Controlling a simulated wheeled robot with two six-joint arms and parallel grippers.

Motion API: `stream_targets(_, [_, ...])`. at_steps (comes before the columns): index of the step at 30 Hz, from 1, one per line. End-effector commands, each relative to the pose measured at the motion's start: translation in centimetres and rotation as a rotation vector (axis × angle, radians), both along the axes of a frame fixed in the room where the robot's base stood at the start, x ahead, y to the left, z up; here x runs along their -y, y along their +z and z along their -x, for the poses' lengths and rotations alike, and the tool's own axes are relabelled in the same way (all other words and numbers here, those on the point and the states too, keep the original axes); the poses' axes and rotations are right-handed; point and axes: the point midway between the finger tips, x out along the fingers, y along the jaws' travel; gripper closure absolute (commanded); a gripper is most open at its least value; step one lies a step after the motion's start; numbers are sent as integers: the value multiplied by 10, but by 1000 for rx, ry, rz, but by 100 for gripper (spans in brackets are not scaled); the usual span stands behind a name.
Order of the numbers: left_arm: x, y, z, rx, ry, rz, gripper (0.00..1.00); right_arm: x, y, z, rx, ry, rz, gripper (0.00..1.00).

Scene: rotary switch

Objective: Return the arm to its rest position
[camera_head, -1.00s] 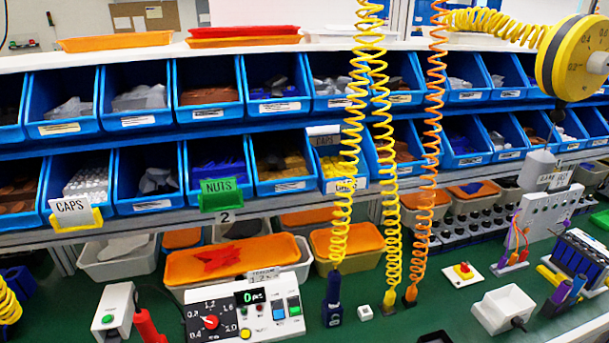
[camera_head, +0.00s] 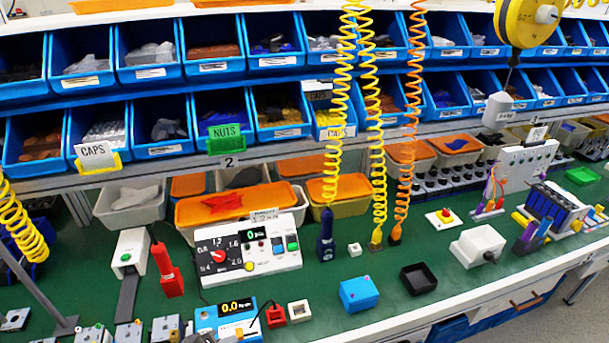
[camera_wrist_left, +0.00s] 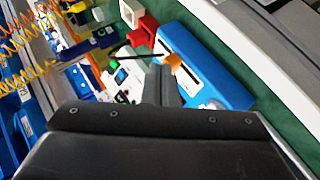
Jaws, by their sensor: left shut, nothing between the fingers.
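My left gripper (camera_wrist_left: 166,80) shows in the left wrist view, with its dark fingers together and nothing held. Behind its fingertips, apart as far as I can tell, lie a blue device (camera_wrist_left: 212,70) and a small orange part. In the head view, the white control box (camera_head: 285,262) stands on the green bench, with a black rotary dial (camera_head: 219,254), a lit green display and coloured buttons. The dial's exact setting is too small to read surely. Neither gripper shows in the head view.
The blue device (camera_head: 215,318) with a 0.0 display stands at the bench front. A red tool (camera_head: 168,272) stands left of the control box. A blue box (camera_head: 359,294) and black tray (camera_head: 418,279) lie right. Coiled cables (camera_head: 405,150) hang before blue bins.

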Motion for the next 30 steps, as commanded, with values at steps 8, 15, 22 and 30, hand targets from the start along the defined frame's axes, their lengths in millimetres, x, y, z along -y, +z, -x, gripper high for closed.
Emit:
stream_targets(8, [-33,-3,69,-52,-130,-327,100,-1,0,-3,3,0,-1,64])
stream_targets(15, [-77,10,141,-156,-237,-648,100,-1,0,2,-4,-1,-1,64])
stream_targets(22, [-108,30,192,-258,-291,-848,100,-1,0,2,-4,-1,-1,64])
stream_targets(30, [-130,29,219,-342,-320,-960,100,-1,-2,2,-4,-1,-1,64])
